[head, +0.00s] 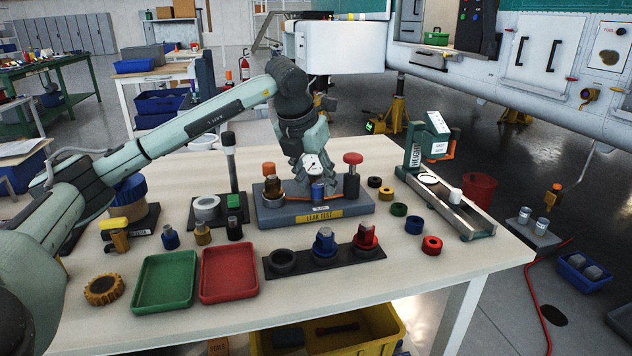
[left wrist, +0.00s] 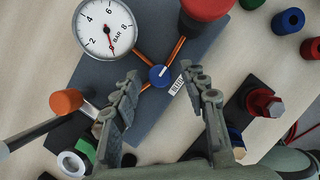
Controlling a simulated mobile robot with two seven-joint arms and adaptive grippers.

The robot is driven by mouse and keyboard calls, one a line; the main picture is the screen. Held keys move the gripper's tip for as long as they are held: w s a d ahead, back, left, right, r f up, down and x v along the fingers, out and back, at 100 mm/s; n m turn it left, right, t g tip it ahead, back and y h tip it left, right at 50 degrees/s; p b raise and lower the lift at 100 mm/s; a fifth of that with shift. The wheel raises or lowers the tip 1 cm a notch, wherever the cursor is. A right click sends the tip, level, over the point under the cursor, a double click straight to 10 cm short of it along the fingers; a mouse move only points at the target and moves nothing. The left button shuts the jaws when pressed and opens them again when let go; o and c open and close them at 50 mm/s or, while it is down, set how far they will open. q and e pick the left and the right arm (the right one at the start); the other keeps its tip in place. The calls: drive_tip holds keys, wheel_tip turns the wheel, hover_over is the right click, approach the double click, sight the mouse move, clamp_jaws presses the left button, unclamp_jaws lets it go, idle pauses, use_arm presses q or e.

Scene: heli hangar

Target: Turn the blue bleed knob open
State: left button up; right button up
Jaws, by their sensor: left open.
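The blue bleed knob (head: 318,191) sits at the front middle of the grey leak test rig (head: 270,215) on the workbench. In the left wrist view the knob (left wrist: 159,76) is round, with a white line pointing up and right, beside a small BLEED label (left wrist: 178,85). My left gripper (head: 313,178) reaches down over the rig from behind the knob. In the left wrist view its open fingers (left wrist: 167,84) lie either side of the knob's line, apart from it and empty. Whether the fingertips are level with the knob cannot be told. My right gripper is not in view.
The rig's pressure gauge (left wrist: 106,27) and red knob (head: 353,159) stand close to the gripper. An orange-topped fitting (head: 269,169) stands left. Green (head: 166,283) and red (head: 229,274) trays and a dark fitting stand (head: 303,261) lie in front. Coloured rings lie to the right.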

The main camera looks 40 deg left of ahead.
use_arm(q)
drive_tip(key=v, duration=1.1)
drive_tip(key=shift+r, duration=0.25)
drive_tip(key=shift+s, duration=0.15)
